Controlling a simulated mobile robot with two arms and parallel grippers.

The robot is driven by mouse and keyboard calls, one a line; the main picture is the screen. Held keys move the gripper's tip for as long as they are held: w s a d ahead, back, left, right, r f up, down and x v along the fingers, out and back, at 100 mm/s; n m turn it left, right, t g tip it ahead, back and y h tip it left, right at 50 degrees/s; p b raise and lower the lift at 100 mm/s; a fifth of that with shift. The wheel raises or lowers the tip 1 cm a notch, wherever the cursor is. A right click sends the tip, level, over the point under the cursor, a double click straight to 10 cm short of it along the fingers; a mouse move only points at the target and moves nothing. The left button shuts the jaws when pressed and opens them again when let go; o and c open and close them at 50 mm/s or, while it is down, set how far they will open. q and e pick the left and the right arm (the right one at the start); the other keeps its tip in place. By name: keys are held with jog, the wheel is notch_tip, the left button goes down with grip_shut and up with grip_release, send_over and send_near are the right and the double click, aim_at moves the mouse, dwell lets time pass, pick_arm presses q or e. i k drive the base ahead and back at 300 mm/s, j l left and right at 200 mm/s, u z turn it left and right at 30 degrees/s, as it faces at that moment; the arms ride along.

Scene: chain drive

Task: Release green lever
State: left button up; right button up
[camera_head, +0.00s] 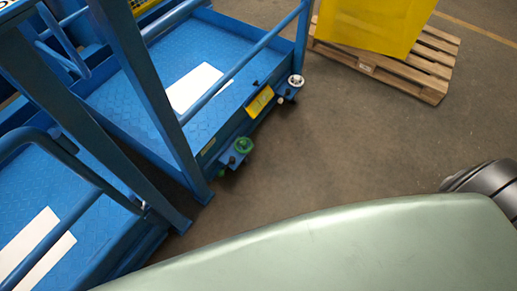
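A small green part (243,145), which looks like the green lever, sits low on the outer side of a blue cart (218,135). It is by a bracket near the foot of a blue upright post. It is too small to tell its exact position or whether it is engaged. Neither of my grippers is in view, so nothing is seen touching the green part.
A yellow box (375,22) stands on a wooden pallet (430,65) at the upper right. Another blue platform (80,215) fills the lower left. Brown floor (340,140) between cart and pallet is clear. A pale green rounded surface covers the bottom.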

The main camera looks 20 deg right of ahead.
aim_at(221, 173)
jog(key=z, duration=0.25)
jog(key=k+j+u, duration=0.2)
jog(key=u, duration=0.2)
jog(key=k+j+u, duration=0.6)
jog(key=u, duration=0.25)
jog(key=j, duration=0.1)
